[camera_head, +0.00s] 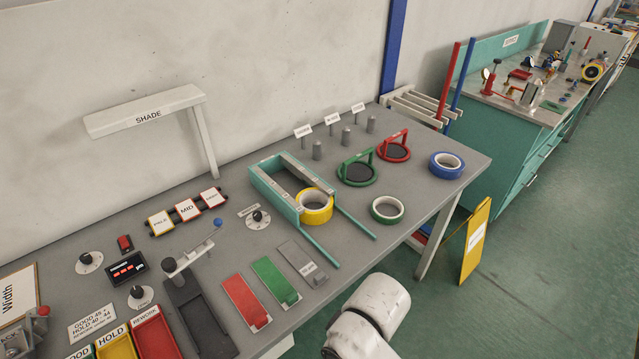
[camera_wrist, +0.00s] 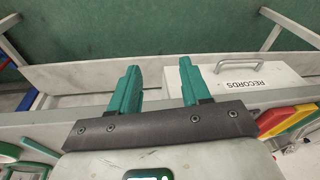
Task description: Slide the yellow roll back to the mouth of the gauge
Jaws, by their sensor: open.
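The yellow roll (camera_head: 317,217) lies flat on the grey bench in the head view. It sits between the teal side walls of the gauge (camera_head: 262,186), at their front right end, and a wall's top bar partly covers it. Two thin teal rails run on from the gauge towards the bench's front edge, with bare bench between them. My gripper (camera_wrist: 158,66) shows in the wrist view, its two teal fingers apart and nothing between them. The yellow roll is not in the wrist view. The head view shows only my white arm, below the bench's front edge.
A green-rimmed roll (camera_head: 387,209) lies right of the rails, and a blue roll (camera_head: 446,165) farther right. Green (camera_head: 357,172) and red (camera_head: 393,148) ring stands are behind. Red, green and grey blocks lie left of the rails. A records box (camera_wrist: 262,83) shows in the wrist view.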

